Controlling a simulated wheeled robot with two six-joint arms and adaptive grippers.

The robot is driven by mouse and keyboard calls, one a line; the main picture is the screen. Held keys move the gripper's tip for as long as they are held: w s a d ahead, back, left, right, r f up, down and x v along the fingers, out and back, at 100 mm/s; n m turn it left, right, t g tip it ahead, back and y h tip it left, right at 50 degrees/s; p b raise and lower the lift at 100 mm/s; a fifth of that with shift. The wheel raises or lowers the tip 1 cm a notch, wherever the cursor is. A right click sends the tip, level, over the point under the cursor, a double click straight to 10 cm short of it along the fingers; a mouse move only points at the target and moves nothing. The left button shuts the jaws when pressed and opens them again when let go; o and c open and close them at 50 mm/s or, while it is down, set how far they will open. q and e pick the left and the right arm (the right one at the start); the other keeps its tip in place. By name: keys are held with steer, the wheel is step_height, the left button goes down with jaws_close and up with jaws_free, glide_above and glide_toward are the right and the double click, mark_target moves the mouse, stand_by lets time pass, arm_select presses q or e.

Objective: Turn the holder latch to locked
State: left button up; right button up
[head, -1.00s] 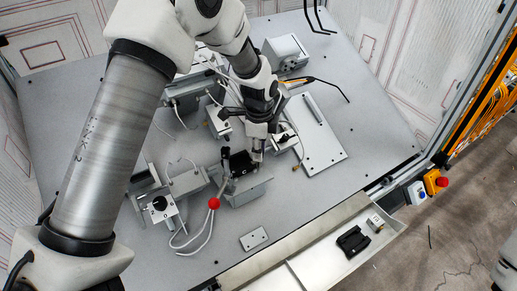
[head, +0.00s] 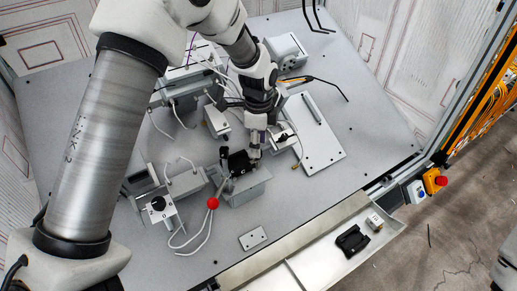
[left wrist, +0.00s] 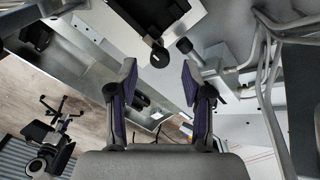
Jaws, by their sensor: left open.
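A black part (head: 239,162) sits on a grey metal holder block (head: 247,189) near the middle of the table. My left gripper (head: 255,159) points down at the right side of the black part. In the left wrist view its two purple-padded fingers (left wrist: 159,82) are apart, with nothing between the pads. A small dark round knob (left wrist: 160,58), on a short stem below a black body (left wrist: 158,14), shows just beyond the fingertips and looks apart from them. I cannot tell for certain that this knob is the holder latch, nor its setting. My right gripper is out of view.
A red-ball lever (head: 213,203) stands left of the holder block. A black knob on a small plate (head: 159,205) is further left. A flat plate with a handle (head: 311,135) lies right. Cables lie around the fixtures. A front tray (head: 310,264) holds a black part.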

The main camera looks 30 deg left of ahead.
arm_select(q)
step_height(320, 180, up, 9)
steer(key=shift+d+r, duration=0.1)
stand_by(0.5)
